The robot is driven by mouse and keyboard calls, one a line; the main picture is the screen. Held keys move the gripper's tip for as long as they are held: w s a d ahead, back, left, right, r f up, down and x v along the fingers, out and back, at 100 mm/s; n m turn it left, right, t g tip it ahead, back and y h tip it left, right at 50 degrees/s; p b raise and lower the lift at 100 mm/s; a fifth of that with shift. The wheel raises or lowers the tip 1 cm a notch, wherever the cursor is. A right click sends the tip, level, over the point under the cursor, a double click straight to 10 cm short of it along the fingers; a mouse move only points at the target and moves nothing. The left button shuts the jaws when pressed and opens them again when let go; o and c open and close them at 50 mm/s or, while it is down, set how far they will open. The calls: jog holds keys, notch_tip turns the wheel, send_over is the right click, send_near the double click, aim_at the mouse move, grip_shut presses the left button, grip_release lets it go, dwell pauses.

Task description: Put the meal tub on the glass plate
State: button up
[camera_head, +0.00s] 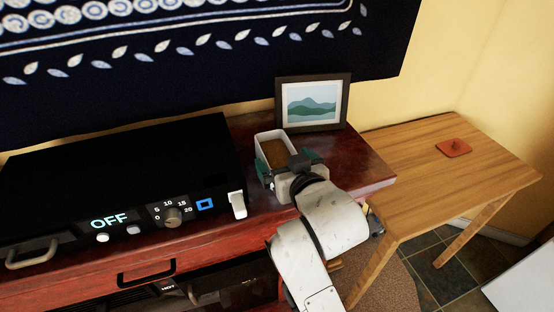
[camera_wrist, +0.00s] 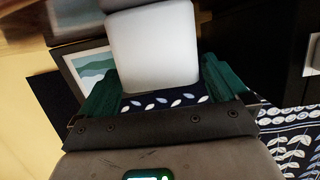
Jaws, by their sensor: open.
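The meal tub (camera_head: 275,150) is a pale open tub with brown contents, upright on the red wooden cabinet top in the head view. Its smooth white side fills the upper middle of the wrist view (camera_wrist: 152,45). My gripper (camera_head: 281,166) is at the tub, with a green finger on either side of it. In the wrist view my gripper (camera_wrist: 157,72) is open, its fingers beside the tub's two sides. Whether either finger touches the tub I cannot tell. I see no glass plate in either view.
A black microwave (camera_head: 120,165) reading OFF stands left of the tub. A framed mountain picture (camera_head: 312,103) stands right behind it. A wooden side table (camera_head: 440,185) with a small reddish item (camera_head: 453,148) is at the right. A patterned dark cloth (camera_head: 200,60) hangs behind.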

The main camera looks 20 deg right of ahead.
aim_at(279, 155)
jog(key=shift+x, duration=1.8)
jog(key=shift+f, duration=0.1)
jog(key=shift+c, duration=0.3)
jog(key=c, duration=1)
jog(key=shift+c, duration=1.1)
